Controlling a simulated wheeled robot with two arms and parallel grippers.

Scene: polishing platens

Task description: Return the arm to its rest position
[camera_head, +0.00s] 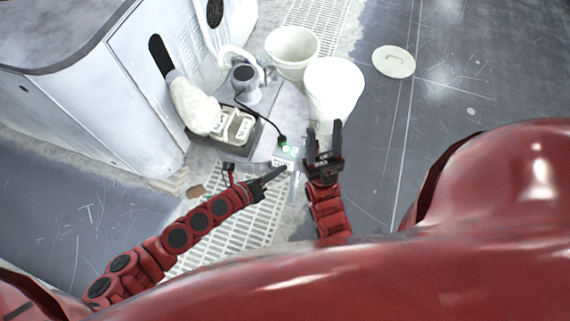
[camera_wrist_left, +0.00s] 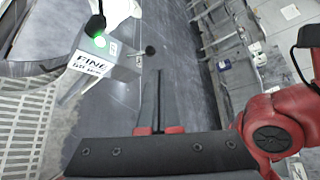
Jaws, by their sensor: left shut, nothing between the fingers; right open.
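My left arm (camera_head: 178,237) reaches in from the left in the head view. Its gripper (camera_head: 283,172) is shut and empty, just below a white label on the front of a grey stand. In the left wrist view the shut fingers (camera_wrist_left: 153,98) point away over the grey floor. The label, reading "FINE" (camera_wrist_left: 88,65), and a green light (camera_wrist_left: 100,42) are left of them, apart from the fingers. My right gripper (camera_head: 323,133) is open and empty, pointing up in the picture beside the stand, in front of a white bucket.
The stand (camera_head: 292,108) carries a tray (camera_head: 258,137) with white pieces and a dark-topped grey device (camera_head: 244,82). A round lid (camera_head: 394,62) lies on the floor.

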